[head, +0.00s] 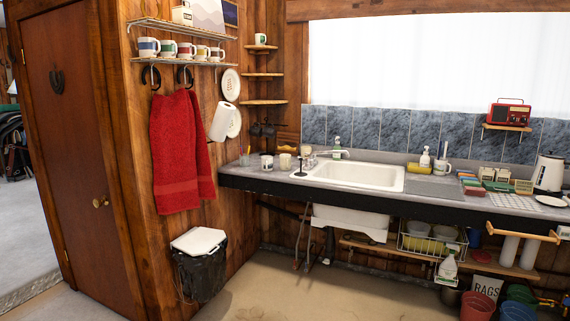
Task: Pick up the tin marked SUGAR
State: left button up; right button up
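I cannot make out any tin marked SUGAR in the head view. A white container (182,14) stands on the upper wire shelf at the top left, but I can read no marking on it. Several small boxes or tins (523,187) in green, cream and red stand on the right part of the counter, and their labels are too small to read. Neither of my grippers is in view.
The counter (265,184) runs along the back wall with a white sink (355,175). A kettle (548,173) stands at its right end. Mugs (148,47) line the lower wire shelf above red towels (180,150). A black bin (200,265) hangs below. The floor in front is clear.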

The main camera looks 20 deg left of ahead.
aim_at(183, 15)
jog(key=u, duration=1.35)
jog(key=i+l+u, duration=0.25)
jog(key=i+l, duration=0.15)
jog(key=i, duration=0.3)
jog(key=i+l+u, duration=0.25)
jog(key=i+l, duration=0.3)
jog(key=i+l+u, duration=0.25)
jog(key=i+l, duration=0.4)
jog(key=i+l+u, duration=0.25)
jog(key=i+l, duration=0.35)
jog(key=l, duration=0.2)
